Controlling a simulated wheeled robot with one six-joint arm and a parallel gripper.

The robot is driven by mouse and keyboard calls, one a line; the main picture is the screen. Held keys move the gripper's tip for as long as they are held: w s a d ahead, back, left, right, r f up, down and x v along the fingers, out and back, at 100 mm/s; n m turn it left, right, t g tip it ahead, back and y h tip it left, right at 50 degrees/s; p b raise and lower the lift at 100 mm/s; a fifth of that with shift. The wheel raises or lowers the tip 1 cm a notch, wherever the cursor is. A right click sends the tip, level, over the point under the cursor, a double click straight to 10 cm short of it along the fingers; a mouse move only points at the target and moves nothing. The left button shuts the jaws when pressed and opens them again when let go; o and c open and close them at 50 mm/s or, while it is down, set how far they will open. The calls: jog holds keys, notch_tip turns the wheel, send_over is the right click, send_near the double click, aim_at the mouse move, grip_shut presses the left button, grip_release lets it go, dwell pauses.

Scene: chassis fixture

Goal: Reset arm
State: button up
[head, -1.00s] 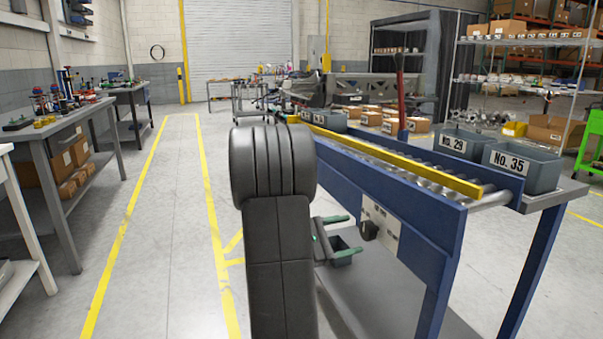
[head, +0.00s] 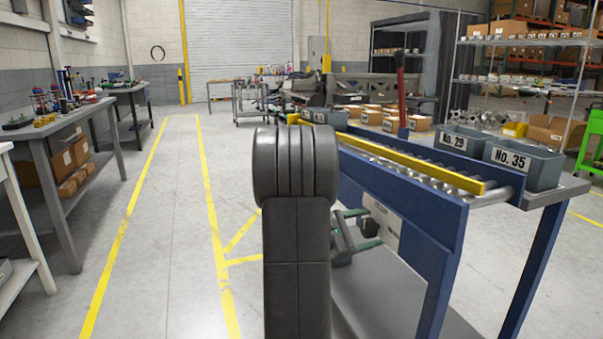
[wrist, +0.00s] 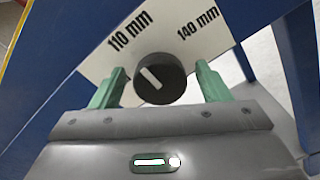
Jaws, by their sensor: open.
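My gripper (head: 362,230) shows in the head view just right of my dark arm, beside the blue conveyor's side. In the wrist view my gripper (wrist: 159,91) has two green fingers spread apart. A black round knob (wrist: 160,78) with a white pointer line shows between and beyond the fingers. It sits on a white panel (wrist: 180,35) marked "110 mm" and "140 mm". The pointer slants to the upper left, toward the "110 mm" side. The fingers stand either side of the knob in the picture; I cannot tell whether they touch it.
The blue conveyor frame (head: 440,230) with a yellow rail (head: 410,160) runs along the right. Grey bins marked No. 29 (head: 455,142) and No. 35 (head: 512,158) stand on it. Workbenches (head: 60,130) line the left. The floor (head: 160,230) between is clear.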

jog(key=p+v, duration=0.3)
jog(key=v, duration=1)
jog(key=b+x, duration=0.3)
jog(key=x, duration=1)
jog(key=shift+d, duration=0.4)
jog(key=shift+w+a+r+n+p, duration=0.1)
jog(key=shift+a+r+n+p, duration=0.2)
jog(key=shift+n+p, duration=0.65)
jog(key=n+p, duration=0.3)
jog(key=p, duration=0.1)
jog(key=shift+p, duration=0.3)
jog(key=p+v, duration=0.2)
jog(key=v, duration=1.2)
jog(key=shift+m+g+y, duration=0.3)
jog(key=shift+m+g, duration=0.45)
jog(key=shift+g, duration=0.05)
jog(key=shift+s+d+r, duration=0.2)
jog(key=shift+s+d, duration=0.55)
jog(key=shift+s, duration=0.2)
jog(key=shift+s+d+r, duration=0.15)
jog(key=shift+s+d, duration=0.65)
jog(key=shift+s, duration=0.1)
